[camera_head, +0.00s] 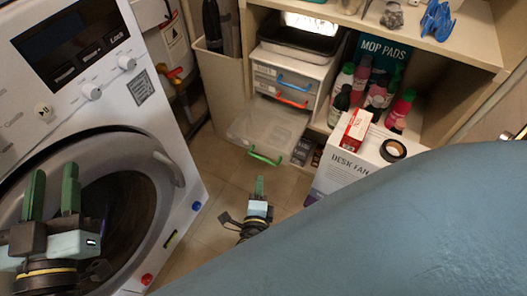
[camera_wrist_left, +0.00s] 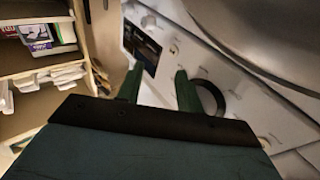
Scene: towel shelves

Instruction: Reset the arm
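My left gripper (camera_head: 53,188) is at the left of the head view, in front of the washing machine's round door. Its two green fingers stand apart with nothing between them. In the left wrist view the same gripper (camera_wrist_left: 159,82) shows its fingers spread and empty, with a white appliance front beyond. My right gripper (camera_head: 260,186) is low in the middle of the head view, above the tiled floor. Its green fingers appear nearly edge-on, so their opening is unclear. I see no object held in it.
The washing machine (camera_head: 155,130) fills the left. A clear drawer (camera_head: 268,127) with a green handle is pulled out below the shelf. A desk fan box (camera_head: 345,165) bears black tape (camera_head: 393,150). A large blue-grey surface (camera_head: 380,235) hides the lower right. Wooden shelves (camera_wrist_left: 35,62) stand left in the wrist view.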

